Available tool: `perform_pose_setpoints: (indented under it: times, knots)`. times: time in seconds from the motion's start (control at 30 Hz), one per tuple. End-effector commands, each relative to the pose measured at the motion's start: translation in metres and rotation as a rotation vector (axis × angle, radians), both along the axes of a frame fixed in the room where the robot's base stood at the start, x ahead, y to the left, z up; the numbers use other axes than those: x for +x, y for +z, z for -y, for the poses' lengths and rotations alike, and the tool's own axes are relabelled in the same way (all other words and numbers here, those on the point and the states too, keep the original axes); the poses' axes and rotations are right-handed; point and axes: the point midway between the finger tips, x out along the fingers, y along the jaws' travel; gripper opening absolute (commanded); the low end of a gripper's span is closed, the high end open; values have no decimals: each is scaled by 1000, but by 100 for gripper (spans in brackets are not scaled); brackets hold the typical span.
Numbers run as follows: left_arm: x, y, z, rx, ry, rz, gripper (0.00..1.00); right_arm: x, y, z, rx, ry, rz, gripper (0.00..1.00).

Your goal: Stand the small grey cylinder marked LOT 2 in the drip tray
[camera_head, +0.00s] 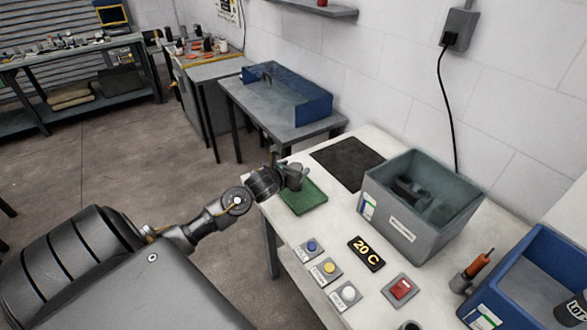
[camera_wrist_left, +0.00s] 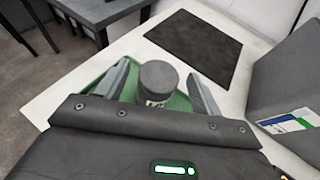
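The small grey cylinder (camera_wrist_left: 158,78) stands upright, as far as the left wrist view shows, against the green tray. Its label is partly hidden by my gripper body, so I cannot read the lot number. The green drip tray (camera_head: 308,200) lies on the white bench's near left corner; its edge also shows in the left wrist view (camera_wrist_left: 92,84). My left gripper (camera_head: 296,177) is over the tray's far part. In the wrist view its fingers (camera_wrist_left: 160,88) are spread on either side of the cylinder, with green gaps between. My right gripper is not in view.
A grey bin (camera_head: 410,232) and dark mat (camera_head: 347,161) are on the bench. Several buttons, a "20 C" display (camera_head: 366,253) and a red switch (camera_head: 401,289) lie nearer. An orange-handled tool (camera_head: 477,264) and blue bin (camera_head: 530,270) are at right.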

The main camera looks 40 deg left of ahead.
Motion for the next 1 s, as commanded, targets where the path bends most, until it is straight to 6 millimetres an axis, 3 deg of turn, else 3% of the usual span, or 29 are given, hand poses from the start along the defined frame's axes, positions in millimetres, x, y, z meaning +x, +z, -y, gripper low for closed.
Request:
perform_pose_setpoints:
  times: [0.27, 0.7, 1.0]
  knots:
    - [-3, 4, 0, 1, 0, 0, 67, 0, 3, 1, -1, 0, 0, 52]
    - [-80, 34, 16, 2, -3, -1, 67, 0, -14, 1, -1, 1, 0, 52]
    - [-108, 47, 22, 0, -1, 0, 67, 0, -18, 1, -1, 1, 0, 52]
